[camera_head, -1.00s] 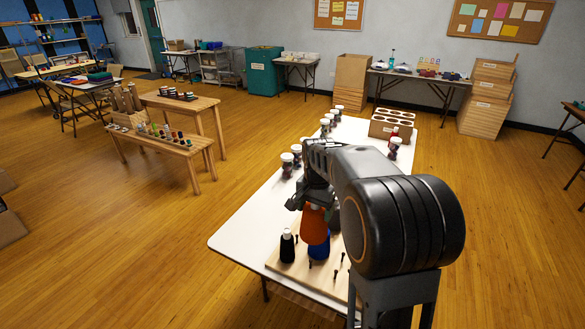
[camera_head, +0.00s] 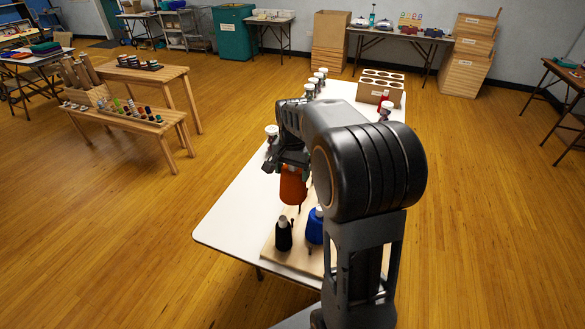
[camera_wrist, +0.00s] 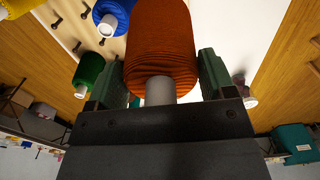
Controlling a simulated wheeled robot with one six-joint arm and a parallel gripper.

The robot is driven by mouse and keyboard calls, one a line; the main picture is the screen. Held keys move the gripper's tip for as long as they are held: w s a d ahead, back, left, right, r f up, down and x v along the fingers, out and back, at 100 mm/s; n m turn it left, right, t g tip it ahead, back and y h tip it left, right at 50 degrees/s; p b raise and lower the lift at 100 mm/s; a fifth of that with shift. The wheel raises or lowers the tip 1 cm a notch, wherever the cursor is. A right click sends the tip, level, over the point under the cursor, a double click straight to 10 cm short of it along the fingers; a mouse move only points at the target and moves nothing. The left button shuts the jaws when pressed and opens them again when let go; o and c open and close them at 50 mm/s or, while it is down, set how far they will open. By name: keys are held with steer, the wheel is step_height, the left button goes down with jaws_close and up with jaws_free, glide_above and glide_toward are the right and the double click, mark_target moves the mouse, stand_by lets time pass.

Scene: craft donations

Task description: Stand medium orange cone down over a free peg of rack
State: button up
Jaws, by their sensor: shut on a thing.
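My gripper (camera_head: 289,166) is shut on the orange cone (camera_head: 293,188), which hangs below it, roughly upright. In the wrist view the orange cone (camera_wrist: 160,45) fills the space between both fingers (camera_wrist: 160,80), its pale tip toward the palm. The rack (camera_head: 295,263) is a wooden board near the table's front end. The wrist view shows bare dark pegs (camera_wrist: 76,46) and green (camera_wrist: 88,70), blue (camera_wrist: 112,14) and yellow (camera_wrist: 20,6) cones. My arm hides the rack's right side in the head view.
The white table (camera_head: 235,215) is clear left of the rack. A wooden bench with spools (camera_head: 128,118) stands apart at left.

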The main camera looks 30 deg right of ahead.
step_height(320, 180, down, 10)
steer(key=b, duration=0.6)
steer(key=shift+a+f, duration=0.1)
steer(key=shift+a, duration=0.05)
stand_by(0.6)
steer(key=shift+f+b, duration=2)
steer(key=shift+f, duration=0.7)
steer(key=shift+f, duration=0.25)
steer(key=o, duration=1.3)
steer(key=shift+c, duration=0.2)
steer(key=shift+s, duration=0.1)
